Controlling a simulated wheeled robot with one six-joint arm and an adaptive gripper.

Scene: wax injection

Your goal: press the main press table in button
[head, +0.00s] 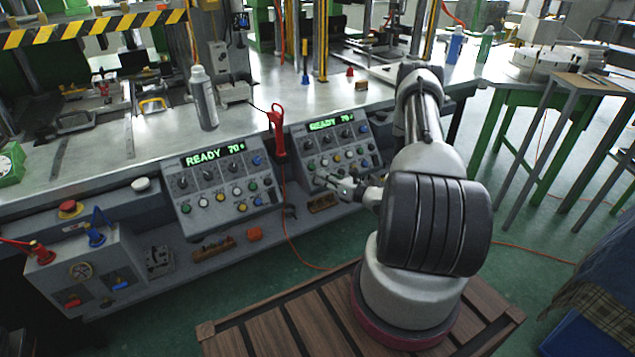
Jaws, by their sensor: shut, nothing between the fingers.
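Two sloped control panels with knobs and coloured buttons stand along the bench front. The left panel (225,183) and the right panel (326,143) each have a green display reading "READY 70". Button labels are too small to read, so I cannot tell which one is the table in button. My gripper (334,183) is shut and empty, at the lower edge of the right panel, pointing left. It is close to the panel's lower button row; I cannot tell whether it touches. My arm covers part of the area right of that panel.
A red-handled tool (277,132) with a red cord hangs between the panels. A grey spray can (203,98) stands on the metal bench (140,135). A control box (90,270) with red and blue levers is at lower left. Green floor (540,270) is open at right.

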